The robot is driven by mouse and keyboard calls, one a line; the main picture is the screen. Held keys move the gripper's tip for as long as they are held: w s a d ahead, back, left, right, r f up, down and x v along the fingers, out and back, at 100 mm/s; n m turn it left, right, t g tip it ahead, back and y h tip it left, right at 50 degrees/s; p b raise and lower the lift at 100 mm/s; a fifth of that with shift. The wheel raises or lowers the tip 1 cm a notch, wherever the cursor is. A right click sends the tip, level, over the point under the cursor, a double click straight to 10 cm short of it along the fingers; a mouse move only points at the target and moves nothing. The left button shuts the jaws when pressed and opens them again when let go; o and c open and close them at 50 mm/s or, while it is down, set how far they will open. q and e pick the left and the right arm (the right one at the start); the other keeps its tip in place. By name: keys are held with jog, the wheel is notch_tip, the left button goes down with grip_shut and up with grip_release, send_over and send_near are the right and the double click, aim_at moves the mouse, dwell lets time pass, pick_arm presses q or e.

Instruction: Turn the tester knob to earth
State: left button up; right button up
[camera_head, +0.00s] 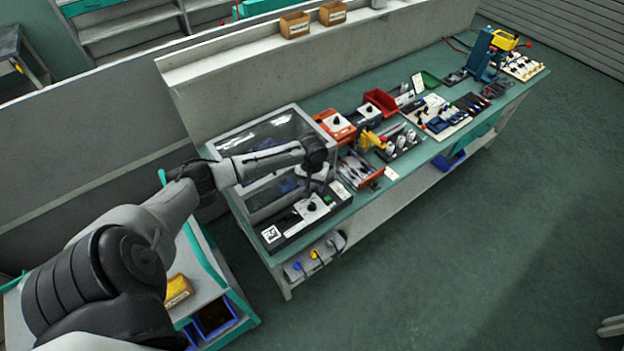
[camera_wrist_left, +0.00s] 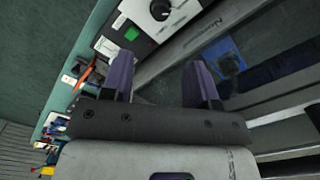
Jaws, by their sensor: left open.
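The tester is a clear-sided enclosure (camera_head: 262,140) with a dark front console (camera_head: 285,222) at the near end of the bench. A round black knob (camera_head: 311,206) sits on the console's white panel, with a green button (camera_head: 328,199) beside it. In the wrist view the knob (camera_wrist_left: 160,9) is at the top edge, partly cut off, and the green button (camera_wrist_left: 131,33) is just left of it. My left gripper (camera_head: 308,188) is open and empty, close to the console and apart from the knob. Its two fingers (camera_wrist_left: 160,80) show below the knob. My right gripper is not visible.
An orange box with another dial (camera_head: 335,125) and a red bin (camera_head: 381,102) stand farther along the bench. An open tool tray (camera_head: 360,170) lies right of the console. A lower shelf (camera_head: 330,243) holds small items. The floor in front is clear.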

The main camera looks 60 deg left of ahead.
pick_arm(q)
jog(key=shift+r, duration=0.75)
